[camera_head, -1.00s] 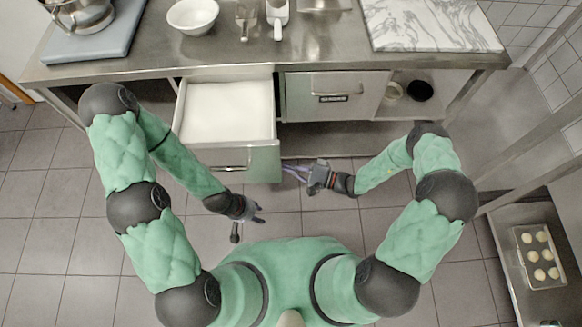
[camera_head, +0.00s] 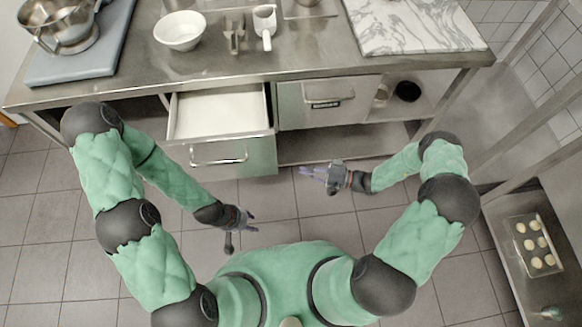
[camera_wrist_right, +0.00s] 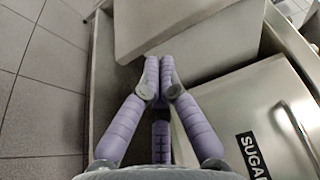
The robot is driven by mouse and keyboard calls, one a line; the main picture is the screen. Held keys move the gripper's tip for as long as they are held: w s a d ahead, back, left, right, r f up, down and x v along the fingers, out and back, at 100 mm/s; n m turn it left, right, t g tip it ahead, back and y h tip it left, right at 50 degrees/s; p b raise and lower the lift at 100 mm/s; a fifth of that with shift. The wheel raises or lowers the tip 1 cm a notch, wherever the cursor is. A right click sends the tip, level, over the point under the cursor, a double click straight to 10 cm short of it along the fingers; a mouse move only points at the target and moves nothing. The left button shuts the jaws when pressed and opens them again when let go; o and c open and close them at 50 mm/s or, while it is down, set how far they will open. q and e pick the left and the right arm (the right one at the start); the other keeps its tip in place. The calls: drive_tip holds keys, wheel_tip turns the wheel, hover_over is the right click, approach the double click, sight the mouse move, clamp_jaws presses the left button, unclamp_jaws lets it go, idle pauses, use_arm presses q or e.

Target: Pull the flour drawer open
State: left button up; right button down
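The left drawer (camera_head: 255,150) stands out from under the counter, with white inside and a bar handle (camera_head: 218,161) on its metal front. I see no readable label on it, so I cannot confirm it is the flour drawer. My left gripper (camera_head: 249,224) is open and empty, in front of and below the drawer front, apart from it. My right gripper (camera_head: 308,172) is right of the drawer front, clear of the handle. In the right wrist view its fingertips (camera_wrist_right: 160,85) meet with nothing visible between them.
The closed sugar drawer (camera_head: 295,105) is beside the open one; its label shows in the right wrist view (camera_wrist_right: 253,155). A tray of dough balls (camera_head: 519,259) is at right.

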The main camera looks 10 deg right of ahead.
drive_tip(key=shift+v, duration=1.3)
drive_tip(key=shift+w, duration=0.1)
